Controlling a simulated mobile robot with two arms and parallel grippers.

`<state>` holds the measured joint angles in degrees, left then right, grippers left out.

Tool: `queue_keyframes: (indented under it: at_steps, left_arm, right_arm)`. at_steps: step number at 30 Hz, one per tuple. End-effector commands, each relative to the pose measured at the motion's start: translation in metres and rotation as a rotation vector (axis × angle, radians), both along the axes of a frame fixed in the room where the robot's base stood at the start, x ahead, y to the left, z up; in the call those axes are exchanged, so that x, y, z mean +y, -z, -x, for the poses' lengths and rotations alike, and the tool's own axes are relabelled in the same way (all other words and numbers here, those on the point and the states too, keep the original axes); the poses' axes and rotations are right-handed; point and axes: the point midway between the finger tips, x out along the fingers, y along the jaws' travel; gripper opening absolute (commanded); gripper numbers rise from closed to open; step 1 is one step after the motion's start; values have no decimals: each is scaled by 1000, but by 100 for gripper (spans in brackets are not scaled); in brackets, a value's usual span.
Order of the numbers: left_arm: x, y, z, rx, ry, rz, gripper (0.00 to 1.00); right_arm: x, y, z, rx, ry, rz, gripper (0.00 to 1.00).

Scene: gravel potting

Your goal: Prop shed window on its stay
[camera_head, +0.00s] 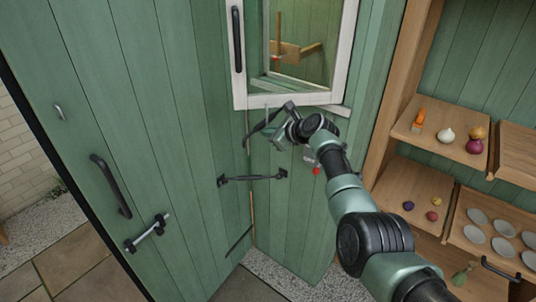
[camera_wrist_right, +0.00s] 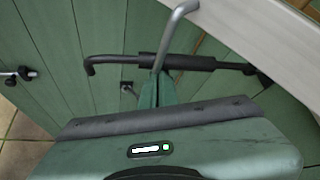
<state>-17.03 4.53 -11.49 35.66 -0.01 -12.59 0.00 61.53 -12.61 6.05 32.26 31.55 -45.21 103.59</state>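The shed window (camera_head: 300,97) has a white frame with a dark upright handle (camera_head: 237,40) on its left side. A bent grey metal pin (camera_head: 267,116) hangs below the frame; it also shows in the right wrist view (camera_wrist_right: 177,25). The stay (camera_head: 259,127) is a dark bar below the frame, angled out from the wall. In the right wrist view the stay (camera_wrist_right: 115,61) has a thick dark sleeve and a hooked left end, close to the pin; I cannot tell if they touch. My left gripper is out of view.
A green door (camera_head: 130,110) with a dark handle and a bolt stands at left. A second dark bar (camera_head: 252,178) is fixed on the wall below. Wooden shelves (camera_head: 400,190) with vegetables and small bowls stand at right. A red object (camera_head: 316,171) hangs near my arm.

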Motion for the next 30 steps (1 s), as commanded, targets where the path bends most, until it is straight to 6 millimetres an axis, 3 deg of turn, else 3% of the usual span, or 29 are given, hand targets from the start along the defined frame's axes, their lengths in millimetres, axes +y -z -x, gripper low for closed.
queue_keyframes:
  at_steps: [1,9,16,30]
  left_arm:
    - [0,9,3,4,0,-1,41]
    - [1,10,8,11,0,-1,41]
    - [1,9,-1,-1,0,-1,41]
    - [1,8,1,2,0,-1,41]
  right_arm:
    - [2,-3,-3,19,-4,-18,0]
    - [5,-20,-6,93,-7,-74,0]
    - [5,-26,-5,121,-8,-97,0]
    - [6,-33,-6,125,-7,-108,0]
